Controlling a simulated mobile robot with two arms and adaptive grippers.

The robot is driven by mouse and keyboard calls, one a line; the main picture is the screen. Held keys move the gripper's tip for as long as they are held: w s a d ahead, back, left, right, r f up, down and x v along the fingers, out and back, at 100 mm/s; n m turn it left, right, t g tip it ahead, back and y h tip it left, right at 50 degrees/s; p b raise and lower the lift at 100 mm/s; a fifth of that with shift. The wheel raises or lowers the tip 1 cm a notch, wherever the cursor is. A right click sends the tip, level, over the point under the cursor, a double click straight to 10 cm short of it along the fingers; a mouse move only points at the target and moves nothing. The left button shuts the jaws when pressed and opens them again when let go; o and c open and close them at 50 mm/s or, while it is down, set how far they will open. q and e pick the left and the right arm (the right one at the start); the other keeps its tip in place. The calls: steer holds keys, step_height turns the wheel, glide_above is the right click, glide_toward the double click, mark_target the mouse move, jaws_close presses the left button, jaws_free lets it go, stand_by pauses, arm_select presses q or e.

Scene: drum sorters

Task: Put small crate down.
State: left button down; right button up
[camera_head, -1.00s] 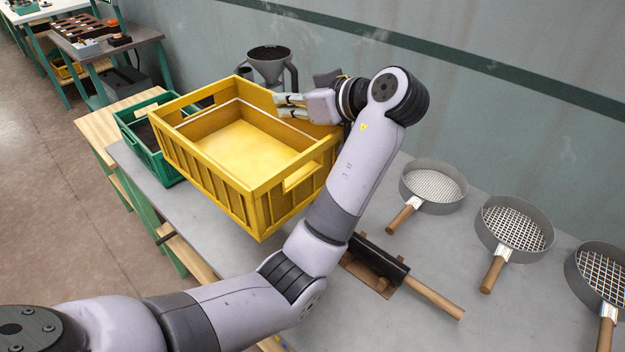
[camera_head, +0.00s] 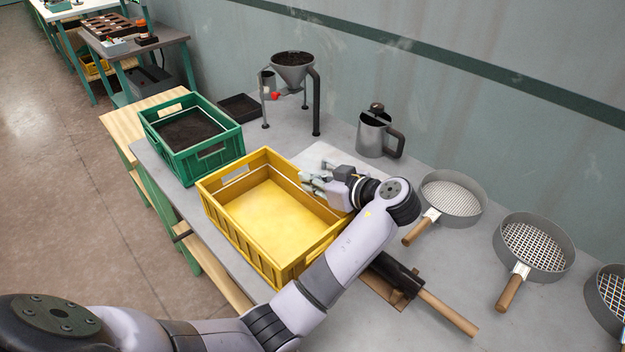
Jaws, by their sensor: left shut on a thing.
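The small crate is a yellow, empty, open-topped crate (camera_head: 262,245) with slatted walls and a handle slot in its front wall. It looks level at the near part of the grey workbench (camera_head: 455,262), with its left side close to the bench's left edge. Whether its base touches the bench I cannot tell. My left gripper (camera_head: 318,184) is shut on the crate's far right wall, at the rim. The arm crosses in front of the crate's right corner. My right gripper does not show.
A green crate (camera_head: 203,166) with dark soil stands behind the yellow one. A funnel stand (camera_head: 294,72), a black tray (camera_head: 239,107) and a metal jug (camera_head: 372,135) are at the back. Several sieves (camera_head: 452,198) and a black roller with a wooden handle (camera_head: 447,312) lie to the right.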

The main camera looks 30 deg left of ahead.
arm_select(q)
steer(key=shift+f, duration=0.15)
steer(key=c, duration=1.8)
jaws_free()
